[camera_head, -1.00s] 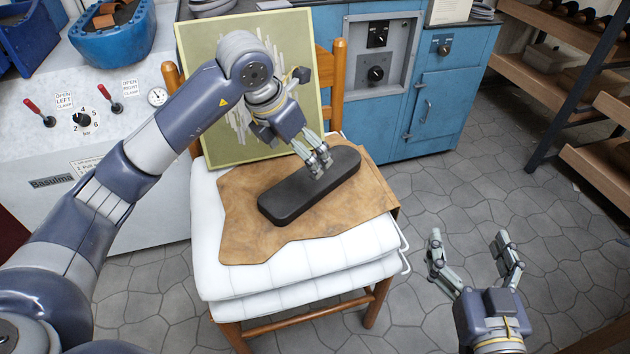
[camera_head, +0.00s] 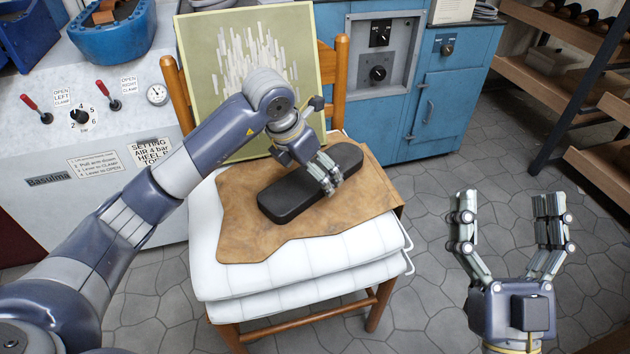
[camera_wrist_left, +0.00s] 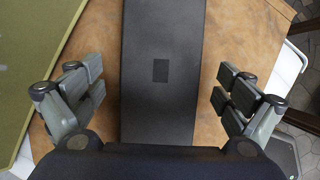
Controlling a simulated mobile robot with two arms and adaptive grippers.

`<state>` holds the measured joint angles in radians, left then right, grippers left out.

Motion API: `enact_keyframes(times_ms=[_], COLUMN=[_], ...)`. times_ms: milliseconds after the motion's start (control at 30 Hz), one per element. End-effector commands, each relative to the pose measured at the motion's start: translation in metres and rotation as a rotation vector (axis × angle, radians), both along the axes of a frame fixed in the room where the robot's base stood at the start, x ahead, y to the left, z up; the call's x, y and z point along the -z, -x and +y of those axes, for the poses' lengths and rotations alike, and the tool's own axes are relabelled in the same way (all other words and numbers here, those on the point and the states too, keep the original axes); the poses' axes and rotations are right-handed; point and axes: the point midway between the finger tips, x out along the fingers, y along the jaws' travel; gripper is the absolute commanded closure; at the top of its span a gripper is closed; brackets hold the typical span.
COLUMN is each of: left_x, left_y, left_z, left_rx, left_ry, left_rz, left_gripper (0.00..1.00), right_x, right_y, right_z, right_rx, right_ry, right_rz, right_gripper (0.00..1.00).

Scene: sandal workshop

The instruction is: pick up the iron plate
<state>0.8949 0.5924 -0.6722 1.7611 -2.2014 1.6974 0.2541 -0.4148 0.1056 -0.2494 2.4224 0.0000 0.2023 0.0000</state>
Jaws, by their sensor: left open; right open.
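The iron plate is a long black bar with rounded ends (camera_head: 292,198). It lies flat on a brown leather piece (camera_head: 245,238) on the chair's white cushions. My left gripper (camera_head: 328,174) is over the plate's right part in the head view. In the left wrist view the plate (camera_wrist_left: 162,40) runs between my open left fingers (camera_wrist_left: 157,90), with a gap on each side. A small dark rectangle shows on its face. My right gripper (camera_head: 508,220) is open and empty over the floor at the right.
The wooden chair (camera_head: 340,75) holds stacked white cushions (camera_head: 300,275) and a green picture panel (camera_head: 205,60) leaning at its back. A blue cabinet (camera_head: 440,110) stands behind. Shelves (camera_head: 590,170) stand at the far right. Grey floor is free around my right gripper.

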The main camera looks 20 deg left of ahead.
Motion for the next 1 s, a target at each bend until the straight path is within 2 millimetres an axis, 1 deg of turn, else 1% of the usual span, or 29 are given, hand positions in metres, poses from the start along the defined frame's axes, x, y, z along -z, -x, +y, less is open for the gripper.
enact_keyframes(times_ms=[33, 167, 400, 433, 467, 500, 667, 700, 767, 800, 833, 1000], left_x=[0.0043, 0.0077, 0.0078, 0.0079, 0.0078, 0.0078, 0.0079, 0.008, 0.0081, 0.0082, 0.0009, 0.0015], left_y=[-0.0009, -0.0026, -0.0028, -0.0028, -0.0028, -0.0028, -0.0027, -0.0026, -0.0027, -0.0026, -0.0055, -0.0055], left_z=[-0.0013, -0.0022, -0.0019, -0.0019, -0.0019, -0.0019, -0.0019, -0.0019, -0.0019, -0.0018, -0.0027, -0.0026], left_rx=[0.002, 0.002, 0.001, 0.001, 0.001, 0.001, 0.001, 0.001, 0.001, 0.001, 0.001, 0.001], left_ry=[0.001, 0.0, 0.0, 0.0, 0.0, 0.0, 0.0, 0.0, 0.0, 0.0, 0.006, 0.006], left_rz=[0.001, 0.0, 0.0, 0.0, 0.0, 0.0, 0.0, 0.0, 0.0, 0.0, -0.016, -0.015], left_gripper=[0.05, 0.05, 0.05, 0.1, 0.16, 0.25, 0.62, 0.71, 0.84, 0.93, 0.95, 0.95], right_x=[-0.0028, -0.0099, -0.0112, -0.0112, -0.0112, -0.0111, -0.0109, -0.0109, -0.0109, -0.0108, -0.0116, -0.0115], right_y=[0.003, 0.0082, 0.0089, 0.0089, 0.0089, 0.0088, 0.0087, 0.0087, 0.0087, 0.0086, 0.0086, 0.0086], right_z=[-0.0002, -0.0009, -0.001, -0.001, -0.001, -0.001, -0.001, -0.001, -0.001, -0.0011, -0.0011, -0.0011], right_rx=[-0.001, -0.004, -0.004, -0.004, -0.004, -0.004, -0.004, -0.004, -0.004, -0.004, -0.004, -0.002], right_ry=[-0.007, -0.019, -0.02, -0.02, -0.02, -0.02, -0.02, -0.02, -0.02, -0.02, -0.02, -0.019], right_rz=[-0.025, -0.065, -0.07, -0.07, -0.07, -0.069, -0.069, -0.069, -0.069, -0.069, -0.069, -0.068], right_gripper=[0.17, 0.17, 0.17, 0.17, 0.17, 0.17, 0.17, 0.17, 0.17, 0.17, 0.17, 0.17])
